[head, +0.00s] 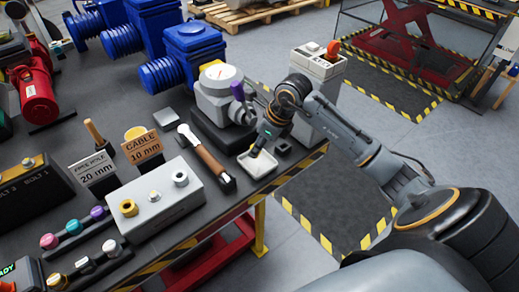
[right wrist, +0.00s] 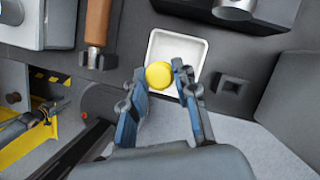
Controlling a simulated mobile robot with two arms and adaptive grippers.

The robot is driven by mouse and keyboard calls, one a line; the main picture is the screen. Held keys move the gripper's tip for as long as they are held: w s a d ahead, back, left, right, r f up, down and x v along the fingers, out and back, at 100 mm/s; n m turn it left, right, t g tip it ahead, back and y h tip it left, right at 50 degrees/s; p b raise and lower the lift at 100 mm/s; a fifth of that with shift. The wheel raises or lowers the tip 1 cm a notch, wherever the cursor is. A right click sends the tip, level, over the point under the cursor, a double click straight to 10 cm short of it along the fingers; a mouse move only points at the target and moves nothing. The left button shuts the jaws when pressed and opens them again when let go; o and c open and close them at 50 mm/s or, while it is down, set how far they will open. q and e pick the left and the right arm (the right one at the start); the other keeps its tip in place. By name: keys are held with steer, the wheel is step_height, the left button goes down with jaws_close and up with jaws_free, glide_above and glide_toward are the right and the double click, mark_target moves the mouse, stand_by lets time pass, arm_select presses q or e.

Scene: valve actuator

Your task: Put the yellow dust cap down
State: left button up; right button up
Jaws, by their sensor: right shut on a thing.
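The yellow dust cap (right wrist: 159,75) shows as a round yellow disc between the fingertips of my right gripper (right wrist: 163,78) in the right wrist view. My right gripper is shut on it. The cap is over the near part of a small white square tray (right wrist: 175,45); I cannot tell whether it touches the tray. In the head view the right gripper (head: 258,146) points down at the white tray (head: 249,170) near the table's edge, and a bit of the yellow cap (head: 254,152) shows at its fingertips. My left gripper is not in view.
A wooden-handled tool (head: 207,155) lies left of the tray. A small dark square socket block (head: 283,147) is right of it. A grey valve actuator with a gauge (head: 217,85) stands behind. A grey box with fittings (head: 157,199) is at left. The striped table edge (head: 290,170) is close.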

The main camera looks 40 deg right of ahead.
steer(key=shift+w+d+f, duration=0.35)
steer(key=shift+f, duration=0.25)
steer(key=f+p, duration=0.1)
steer(key=f, duration=0.2)
steer(key=shift+w+d+p, duration=0.1)
steer(key=shift+d+p, duration=0.1)
steer(key=shift+p, duration=0.2)
steer(key=shift+f, duration=0.25)
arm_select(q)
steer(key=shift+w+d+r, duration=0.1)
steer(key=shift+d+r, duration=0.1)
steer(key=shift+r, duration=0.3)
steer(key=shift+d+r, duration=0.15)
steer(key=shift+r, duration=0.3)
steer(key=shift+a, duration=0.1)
arm_select(e)
steer(key=shift+f, duration=0.1)
steer(key=shift+f, duration=0.15)
steer(key=o, duration=0.8)
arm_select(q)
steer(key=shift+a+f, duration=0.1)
